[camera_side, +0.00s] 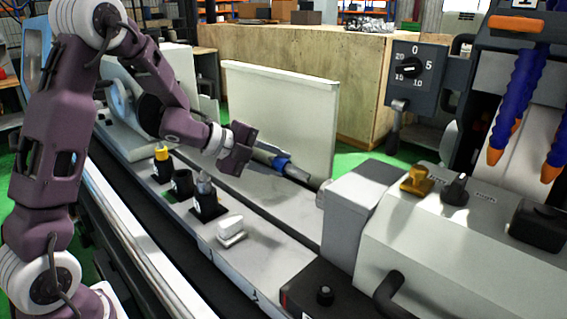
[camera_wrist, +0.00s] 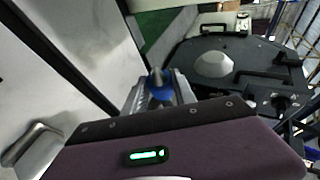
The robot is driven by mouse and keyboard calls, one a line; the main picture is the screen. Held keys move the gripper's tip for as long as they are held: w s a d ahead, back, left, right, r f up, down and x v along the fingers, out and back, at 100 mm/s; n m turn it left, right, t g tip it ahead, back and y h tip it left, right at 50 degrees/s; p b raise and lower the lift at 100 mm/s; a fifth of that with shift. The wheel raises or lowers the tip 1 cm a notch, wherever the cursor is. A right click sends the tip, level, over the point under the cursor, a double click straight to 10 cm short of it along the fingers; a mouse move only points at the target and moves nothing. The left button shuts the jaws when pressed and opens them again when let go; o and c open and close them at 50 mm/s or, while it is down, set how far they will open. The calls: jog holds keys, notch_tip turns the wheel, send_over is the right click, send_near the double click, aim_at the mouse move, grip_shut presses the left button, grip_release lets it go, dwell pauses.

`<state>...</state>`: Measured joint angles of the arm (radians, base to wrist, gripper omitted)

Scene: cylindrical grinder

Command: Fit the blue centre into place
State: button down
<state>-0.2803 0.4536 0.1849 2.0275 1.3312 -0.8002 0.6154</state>
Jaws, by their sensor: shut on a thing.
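My gripper (camera_side: 270,157) is beside the light upright panel, above the machine bed. It is shut on the blue centre (camera_side: 283,162), whose blue band shows between the fingers. In the wrist view the blue centre (camera_wrist: 157,84) shows a grey pointed tip beyond the blue, with the fingers of my gripper (camera_wrist: 160,92) on either side. In the side view a grey cylindrical part (camera_side: 303,174) lies in line with it, towards the machine housing (camera_side: 352,205) on the right. I cannot tell whether they touch.
A yellow-topped piece (camera_side: 161,153) and a grey pointed piece (camera_side: 204,185) stand in black holders. The black holder between them (camera_side: 181,185) looks empty. A white piece (camera_side: 231,226) sits nearer the front. The light panel (camera_side: 285,110) stands close behind my gripper.

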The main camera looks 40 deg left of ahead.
aim_at(290, 172)
jog(key=s+h, duration=0.1)
jog(key=s+r+h, duration=0.1)
jog(key=s+d+m, duration=0.1)
jog(key=s, duration=0.1)
jog(key=shift+d+r+h, duration=0.1)
jog(key=shift+r+h, duration=0.15)
jog(key=shift+h, duration=0.15)
jog(key=shift+d, duration=2.85)
jog(key=d, duration=0.7)
dwell(1.1)
jog(key=c, duration=0.9)
grip_release()
jog(key=shift+c, duration=0.2)
jog(key=shift+s, duration=0.1)
jog(key=v, duration=0.7)
jog(key=shift+r, duration=0.1)
